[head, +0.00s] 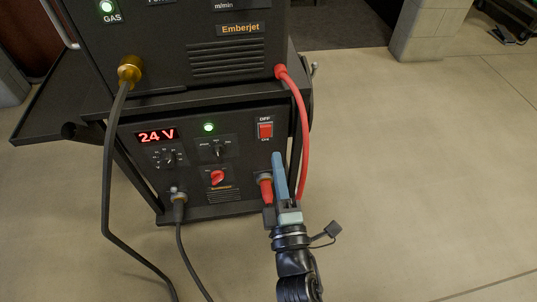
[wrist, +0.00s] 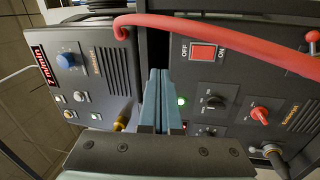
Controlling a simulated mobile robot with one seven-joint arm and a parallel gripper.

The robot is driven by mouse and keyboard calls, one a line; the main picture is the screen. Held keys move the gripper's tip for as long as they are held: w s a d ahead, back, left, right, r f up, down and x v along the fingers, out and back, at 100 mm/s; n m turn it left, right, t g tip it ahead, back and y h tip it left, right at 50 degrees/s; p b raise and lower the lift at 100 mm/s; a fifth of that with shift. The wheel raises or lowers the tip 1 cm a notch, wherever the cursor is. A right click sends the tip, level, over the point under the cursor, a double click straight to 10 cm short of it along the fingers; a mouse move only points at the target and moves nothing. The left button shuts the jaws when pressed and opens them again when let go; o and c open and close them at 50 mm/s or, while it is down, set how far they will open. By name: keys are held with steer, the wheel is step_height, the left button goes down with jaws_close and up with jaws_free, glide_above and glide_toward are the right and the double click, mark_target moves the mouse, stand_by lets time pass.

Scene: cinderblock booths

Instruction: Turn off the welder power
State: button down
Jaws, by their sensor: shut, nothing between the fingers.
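The welder power unit (head: 240,185) is the lower black box on a cart. Its red rocker switch (head: 265,130) is at the upper right of the panel, with OFF above and ON below. In the wrist view the switch (wrist: 203,52) appears sideways, OFF left and ON right; I cannot tell which side is pressed. The display (head: 157,136) reads 24 V in lit red, and a green lamp (head: 208,127) glows. My gripper (head: 278,156) is shut and empty, its blue-grey fingers below and slightly right of the switch in the head view. Contact with the panel is unclear.
A red cable (head: 303,130) runs down the right side, close to the switch and my gripper; it crosses the top of the wrist view. The upper Emberjet unit (head: 180,35) has a lit GAS lamp. A red knob (head: 217,177) and dials are left. Floor at right is clear.

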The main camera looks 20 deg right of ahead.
mark_target(267, 130)
step_height(267, 130, down, 7)
steer(key=s+n+b, duration=0.1)
steer(key=s, duration=0.1)
steer(key=shift+a+g+y+b, duration=0.3)
steer(key=shift+g+b, duration=0.05)
steer(key=shift+g, duration=0.05)
steer(key=shift+f, duration=0.1)
steer(key=b+x, duration=0.2)
steer(key=x, duration=1.1)
steer(key=shift+w, duration=0.1)
steer(key=shift+w+d, duration=0.15)
steer(key=shift+w, duration=0.15)
